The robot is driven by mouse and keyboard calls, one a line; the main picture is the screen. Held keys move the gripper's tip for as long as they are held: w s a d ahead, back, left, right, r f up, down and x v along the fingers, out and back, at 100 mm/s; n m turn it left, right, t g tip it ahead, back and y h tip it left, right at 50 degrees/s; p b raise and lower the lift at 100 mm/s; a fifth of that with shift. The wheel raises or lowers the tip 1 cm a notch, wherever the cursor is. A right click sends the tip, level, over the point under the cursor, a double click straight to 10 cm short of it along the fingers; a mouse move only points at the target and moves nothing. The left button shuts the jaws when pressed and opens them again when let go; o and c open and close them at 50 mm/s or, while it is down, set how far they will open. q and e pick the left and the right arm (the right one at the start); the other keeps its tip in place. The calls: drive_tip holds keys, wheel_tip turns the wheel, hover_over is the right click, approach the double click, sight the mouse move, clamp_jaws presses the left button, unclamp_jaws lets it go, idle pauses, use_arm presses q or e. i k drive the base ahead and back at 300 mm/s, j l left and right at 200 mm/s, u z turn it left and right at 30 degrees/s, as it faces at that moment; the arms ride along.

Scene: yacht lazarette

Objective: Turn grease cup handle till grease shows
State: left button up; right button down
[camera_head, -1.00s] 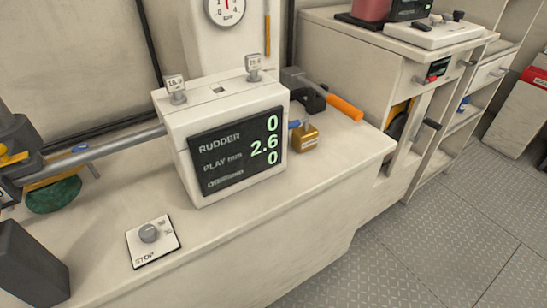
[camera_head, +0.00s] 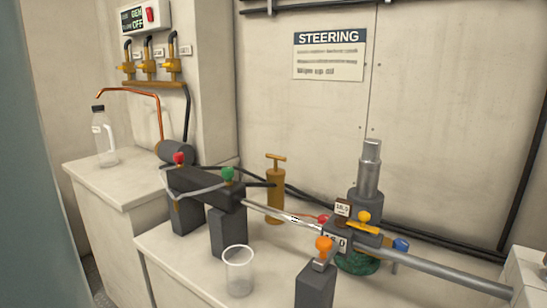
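A brass-yellow cylinder with a T-shaped handle (camera_head: 276,160) on top stands upright on the bench behind the rods; it looks like the grease cup (camera_head: 276,198). Its lower part is partly hidden by dark hoses and a metal rod. I cannot make out any grease at it. Neither of my grippers is in view.
The bench holds a clear cup (camera_head: 239,270), a dark block with an orange knob (camera_head: 323,245), a steering post (camera_head: 369,175) and a long metal rod (camera_head: 450,272). A bottle (camera_head: 103,138) stands on the left counter. A STEERING sign (camera_head: 329,54) hangs behind.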

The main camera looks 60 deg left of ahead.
sight(275, 157)
drive_tip(key=u, duration=1.8)
drive_tip(key=k+j+u, duration=0.15)
drive_tip(key=j, duration=1.4)
drive_tip(key=i+l, duration=0.05)
drive_tip(key=i, duration=0.05)
